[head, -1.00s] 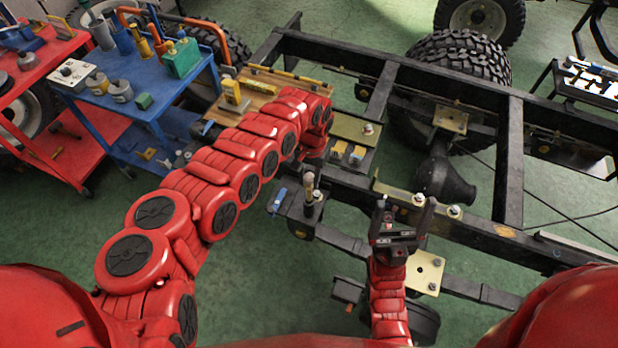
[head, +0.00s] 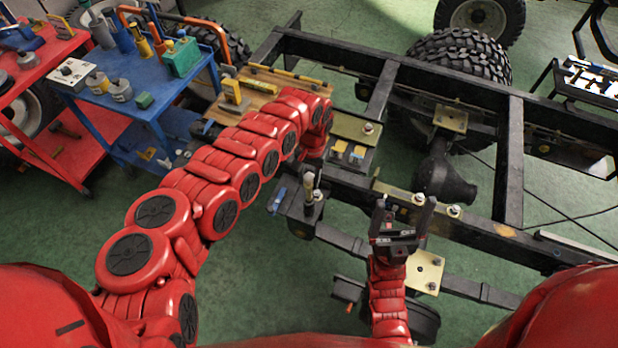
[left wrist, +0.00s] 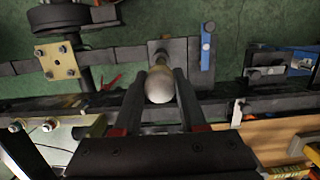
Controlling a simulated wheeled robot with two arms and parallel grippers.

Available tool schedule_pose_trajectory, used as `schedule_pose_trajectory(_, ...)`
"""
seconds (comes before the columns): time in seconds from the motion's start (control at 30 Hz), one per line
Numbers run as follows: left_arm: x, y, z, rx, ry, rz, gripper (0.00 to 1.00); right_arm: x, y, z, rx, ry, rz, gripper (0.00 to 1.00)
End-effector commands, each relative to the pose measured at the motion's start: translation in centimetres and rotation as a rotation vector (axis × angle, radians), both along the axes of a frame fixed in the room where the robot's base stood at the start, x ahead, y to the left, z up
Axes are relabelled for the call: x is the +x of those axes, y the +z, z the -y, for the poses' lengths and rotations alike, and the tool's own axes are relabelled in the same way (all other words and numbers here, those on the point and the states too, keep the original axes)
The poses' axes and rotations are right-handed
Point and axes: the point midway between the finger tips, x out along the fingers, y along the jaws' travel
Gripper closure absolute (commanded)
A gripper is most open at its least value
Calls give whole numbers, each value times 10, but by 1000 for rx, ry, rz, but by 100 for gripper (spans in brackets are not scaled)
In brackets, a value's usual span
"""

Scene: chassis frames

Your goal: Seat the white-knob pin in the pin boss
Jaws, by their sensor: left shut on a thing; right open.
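My left gripper (left wrist: 160,76) is shut on the white-knob pin, with the pale round knob (left wrist: 160,87) between its two dark fingers. In the left wrist view the knob hides most of the shaft and lies in line with a dark bracket (left wrist: 180,50) on the chassis, where the pin boss seems to be. I cannot tell how deep the pin sits. In the head view a tan and grey upright piece (head: 309,184) shows at that bracket, below my left wrist; the left fingers are mostly hidden there. My right gripper (head: 404,208) is open and empty, fingers up.
A blue-handled part (head: 277,201) lies beside the bracket. A yellow plate with bolts (head: 425,271) is on the cross member near my right gripper. Black chassis rails (head: 480,228) run across. A blue cart (head: 130,107) with tools stands at the left.

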Motion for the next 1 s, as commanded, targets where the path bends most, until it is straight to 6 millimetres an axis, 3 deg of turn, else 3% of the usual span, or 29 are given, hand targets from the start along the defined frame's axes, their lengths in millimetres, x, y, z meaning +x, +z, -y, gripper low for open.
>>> schedule_pose_trajectory(1.0,0,-13,0,0,0,0,100,0,-10,0,0,0,0,10)
